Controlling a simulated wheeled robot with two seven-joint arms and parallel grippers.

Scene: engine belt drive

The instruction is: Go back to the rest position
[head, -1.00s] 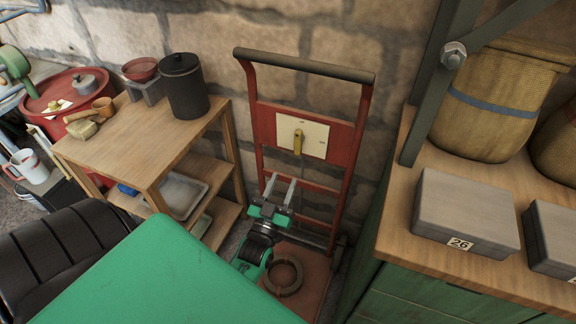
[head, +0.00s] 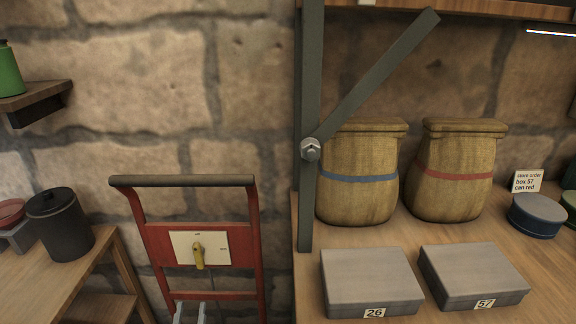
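My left gripper (head: 190,312) shows only by its grey fingertips at the bottom edge, in front of the red hand-truck frame (head: 155,245). The fingertips are apart with nothing seen between them. The rest of that arm is below the picture. My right gripper is not in view. On the frame, a pale panel (head: 217,247) carries a yellow lever (head: 198,256) that points down. The fingertips are below the lever and look apart from it.
At right, a wooden worktop (head: 400,240) holds grey boxes 26 (head: 368,281) and 57 (head: 474,275), two sacks (head: 357,195) and a blue can (head: 537,217). A grey post (head: 306,215) rises at its left edge. A black canister (head: 60,225) stands on a wooden table at left.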

